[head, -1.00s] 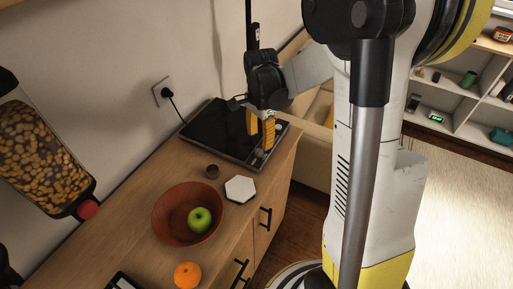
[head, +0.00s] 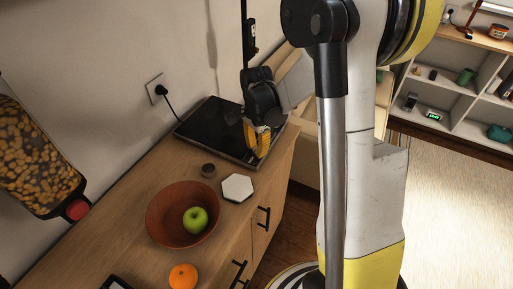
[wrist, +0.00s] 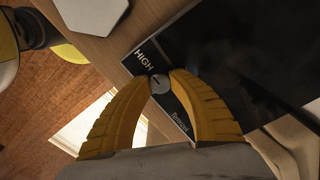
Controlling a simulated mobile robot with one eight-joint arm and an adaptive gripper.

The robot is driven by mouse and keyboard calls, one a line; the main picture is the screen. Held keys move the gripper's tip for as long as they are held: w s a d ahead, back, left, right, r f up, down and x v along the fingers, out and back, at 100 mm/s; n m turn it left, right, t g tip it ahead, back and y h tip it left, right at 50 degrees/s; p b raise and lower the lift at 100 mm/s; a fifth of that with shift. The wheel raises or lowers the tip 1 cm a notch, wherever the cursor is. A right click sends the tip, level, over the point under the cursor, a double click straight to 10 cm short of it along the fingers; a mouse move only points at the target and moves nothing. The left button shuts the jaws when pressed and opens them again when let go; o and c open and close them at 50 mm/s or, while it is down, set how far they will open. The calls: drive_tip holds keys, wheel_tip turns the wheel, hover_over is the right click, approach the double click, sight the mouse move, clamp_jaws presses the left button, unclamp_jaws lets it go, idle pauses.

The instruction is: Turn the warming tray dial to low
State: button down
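The warming tray (head: 207,122) is a flat black slab at the far end of the wooden counter, and its dark glossy surface (wrist: 240,60) fills the right of the wrist view. Its dial (wrist: 158,84) is a small round grey knob with a dark mark, near the tray's edge. The printed word HIGH (wrist: 145,60) shows beside it; no LOW label is visible. My gripper (wrist: 159,77) has yellow ribbed fingers, with one tip on each side of the dial, apparently closed on it. In the head view my gripper (head: 256,152) is over the tray's front edge and hides the dial.
A brown bowl (head: 160,222) holds a green apple (head: 195,220). An orange (head: 183,277) lies nearer. A plug cord (head: 174,108) runs along the wall behind the tray.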

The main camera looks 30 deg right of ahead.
drive_tip(key=shift+n, duration=0.4)
drive_tip(key=n, duration=0.3)
drive_tip(key=shift+n, duration=0.4)
drive_tip(key=n, duration=1.3)
drive_tip(key=shift+n, duration=0.3)
drive_tip(key=c, duration=1.1)
unclamp_jaws()
